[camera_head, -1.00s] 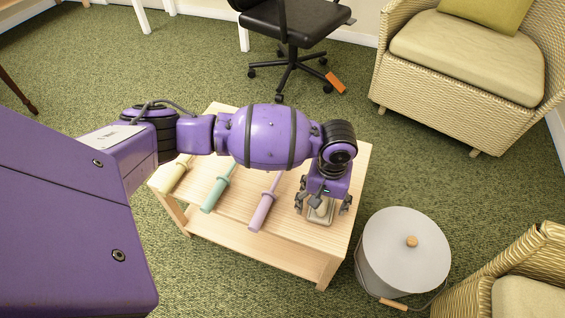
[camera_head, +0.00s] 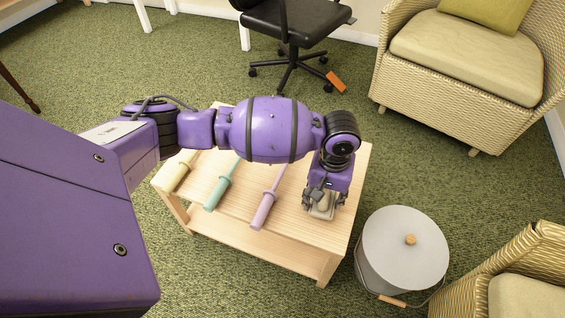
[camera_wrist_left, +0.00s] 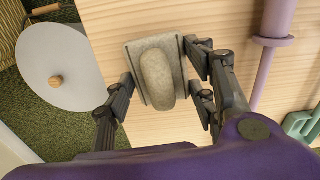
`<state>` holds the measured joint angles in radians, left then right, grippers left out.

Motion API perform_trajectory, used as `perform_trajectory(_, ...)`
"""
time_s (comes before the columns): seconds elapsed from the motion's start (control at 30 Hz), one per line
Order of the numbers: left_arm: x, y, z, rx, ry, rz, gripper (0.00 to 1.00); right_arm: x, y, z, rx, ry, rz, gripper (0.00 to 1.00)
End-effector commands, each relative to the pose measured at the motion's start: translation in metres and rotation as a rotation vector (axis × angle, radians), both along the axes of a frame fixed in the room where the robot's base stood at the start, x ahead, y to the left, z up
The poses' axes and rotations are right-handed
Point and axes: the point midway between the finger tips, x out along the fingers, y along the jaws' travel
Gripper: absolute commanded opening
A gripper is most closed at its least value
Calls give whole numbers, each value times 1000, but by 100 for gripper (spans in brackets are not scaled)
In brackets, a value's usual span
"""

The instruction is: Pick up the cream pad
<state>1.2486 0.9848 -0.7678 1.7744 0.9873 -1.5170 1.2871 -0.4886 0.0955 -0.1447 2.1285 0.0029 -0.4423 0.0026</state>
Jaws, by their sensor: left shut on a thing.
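The cream pad (camera_head: 322,208) is a small square block with a rounded raised handle on top. It lies at the right end of the light wooden table (camera_head: 290,238). In the left wrist view the pad (camera_wrist_left: 157,78) sits between my fingers. My left gripper (camera_head: 322,198) points down over the pad and is shut on it, with fingers at both sides. It also shows in the left wrist view (camera_wrist_left: 160,92). The pad appears to be at the tabletop; I cannot tell whether any gap is under it. My right gripper is not in view.
A lilac tool (camera_head: 266,205), a mint tool (camera_head: 220,188) and a pale yellow tool (camera_head: 179,174) lie left of the pad. A grey lidded bin (camera_head: 405,248) stands right of the table. Wicker armchairs (camera_head: 455,60) and a black office chair (camera_head: 295,25) stand around.

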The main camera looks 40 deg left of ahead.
Motion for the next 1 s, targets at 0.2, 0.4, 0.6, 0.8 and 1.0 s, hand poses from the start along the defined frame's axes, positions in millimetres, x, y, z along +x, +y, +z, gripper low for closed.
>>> perform_trajectory(0.2,-28,3,51,-1,-10,-3,25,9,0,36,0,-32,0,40)
perform_trajectory(0.4,-76,9,85,-1,-5,-2,25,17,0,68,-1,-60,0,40)
perform_trajectory(0.6,-116,14,99,-1,-4,-1,25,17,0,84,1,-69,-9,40)
perform_trajectory(0.8,-135,16,105,-1,-4,0,25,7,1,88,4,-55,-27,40)
perform_trajectory(1.0,-139,16,105,-2,-2,0,25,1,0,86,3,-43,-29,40)
